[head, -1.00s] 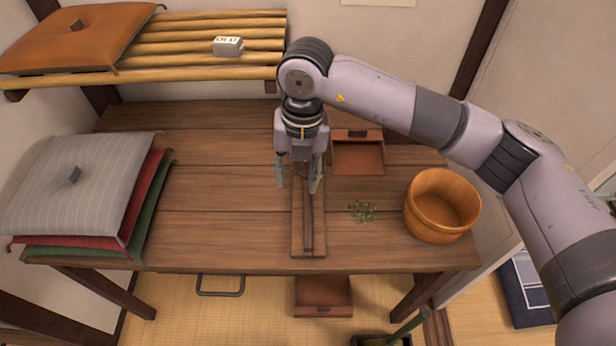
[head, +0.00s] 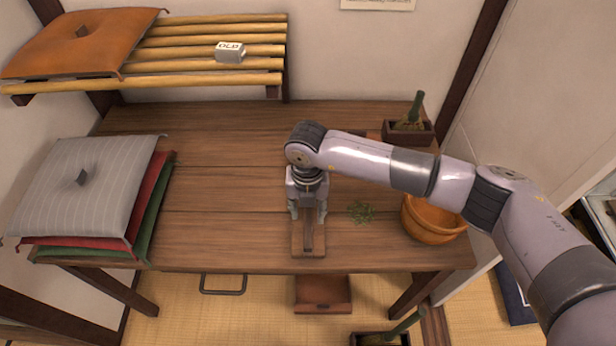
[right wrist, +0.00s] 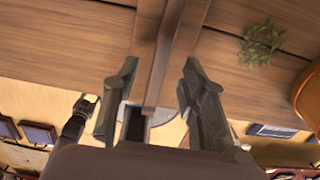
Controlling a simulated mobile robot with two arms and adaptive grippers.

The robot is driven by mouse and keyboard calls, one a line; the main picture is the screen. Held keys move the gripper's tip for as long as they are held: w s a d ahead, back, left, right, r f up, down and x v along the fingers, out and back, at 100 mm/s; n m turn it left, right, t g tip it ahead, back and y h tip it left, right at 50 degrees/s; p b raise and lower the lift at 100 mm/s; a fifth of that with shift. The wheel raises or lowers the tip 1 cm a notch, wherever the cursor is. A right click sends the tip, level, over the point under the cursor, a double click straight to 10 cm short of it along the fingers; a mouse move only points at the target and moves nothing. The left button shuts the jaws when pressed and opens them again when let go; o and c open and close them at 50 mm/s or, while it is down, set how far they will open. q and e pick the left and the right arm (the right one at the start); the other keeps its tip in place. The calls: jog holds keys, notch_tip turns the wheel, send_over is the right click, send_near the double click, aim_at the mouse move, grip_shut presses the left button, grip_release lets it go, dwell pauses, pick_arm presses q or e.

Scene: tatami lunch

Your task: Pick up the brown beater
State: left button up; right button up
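The brown beater appears to be the long, narrow dark bar (head: 308,237) lying lengthwise on a lighter wooden board (head: 298,251) near the table's front edge. Its far part is hidden under my right arm in the head view. My right gripper (head: 308,216) points down over the bar. In the right wrist view, my right gripper (right wrist: 160,78) is open, with one finger on each side of the bar (right wrist: 162,60). I see a gap on both sides; the exact height above it is unclear.
A planter (head: 408,132) is at the back right. Stacked cushions (head: 85,185) are at the left, below a bamboo shelf (head: 200,80). The table's middle left is clear.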

aim_at(308, 221)
jog(key=shift+f, duration=1.8)
grip_shut()
